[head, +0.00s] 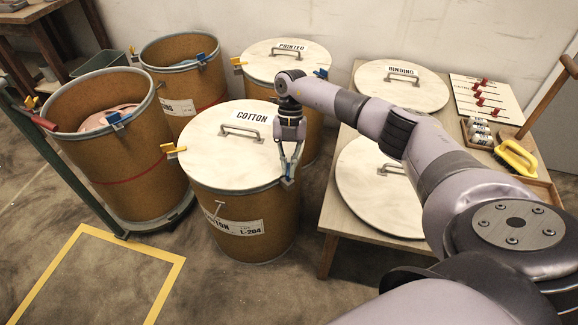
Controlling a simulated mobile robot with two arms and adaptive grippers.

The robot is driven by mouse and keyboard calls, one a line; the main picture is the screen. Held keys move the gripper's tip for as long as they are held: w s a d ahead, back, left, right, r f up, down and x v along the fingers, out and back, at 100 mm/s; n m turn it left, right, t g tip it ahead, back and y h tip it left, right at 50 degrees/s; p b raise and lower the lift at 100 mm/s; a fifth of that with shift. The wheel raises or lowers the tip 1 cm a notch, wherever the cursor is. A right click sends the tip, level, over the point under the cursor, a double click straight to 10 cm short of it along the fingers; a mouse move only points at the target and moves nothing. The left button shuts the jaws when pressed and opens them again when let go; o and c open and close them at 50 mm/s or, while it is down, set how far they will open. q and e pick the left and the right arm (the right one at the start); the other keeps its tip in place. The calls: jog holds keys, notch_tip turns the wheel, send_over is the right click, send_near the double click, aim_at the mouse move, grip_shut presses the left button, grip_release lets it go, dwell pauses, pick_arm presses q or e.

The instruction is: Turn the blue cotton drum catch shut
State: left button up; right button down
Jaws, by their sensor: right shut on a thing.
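The cotton drum (218,195) stands in the middle, a brown fibre drum with a pale lid (205,150) on it, marked COTTON. Its blue catch (287,181) is on the right side of the rim, mostly covered by my gripper. A yellow catch (172,149) sits on the left side of the same rim. My right gripper (289,168) reaches down over the right edge of the lid and is shut on the blue catch. The catch's exact angle is hard to tell behind the fingers. My left gripper is not in view.
Two open drums (125,165) (190,85) stand left, and a lidded PRINTED drum (270,90) stands behind. A low table (331,220) at right holds the BINDING lid (403,90), another lid (365,200) and a yellow brush (516,158). A yellow floor outline (160,290) lies front left.

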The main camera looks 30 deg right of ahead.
jog(key=n+h, duration=0.1)
jog(key=n, duration=0.2)
jog(key=shift+w+a+n+g, duration=0.1)
jog(key=shift+w+n+g, duration=0.05)
jog(key=shift+n+g, duration=0.2)
jog(key=n+h, duration=0.1)
jog(key=n, duration=0.1)
jog(key=shift+n+b, duration=0.35)
jog(key=shift+r+n+h, duration=0.1)
jog(key=shift+n+h, duration=0.4)
jog(key=shift+n, duration=0.4)
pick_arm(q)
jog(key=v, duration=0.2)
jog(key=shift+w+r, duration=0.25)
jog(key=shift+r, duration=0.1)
pick_arm(e)
jog(key=shift+a+n, duration=0.1)
jog(key=shift+n, duration=0.5)
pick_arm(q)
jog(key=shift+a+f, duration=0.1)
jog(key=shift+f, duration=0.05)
pick_arm(e)
jog(key=shift+h, duration=0.3)
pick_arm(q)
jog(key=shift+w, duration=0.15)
pick_arm(e)
jog(key=c, duration=1.8)
grip_release()
jog(key=shift+o, duration=0.2)
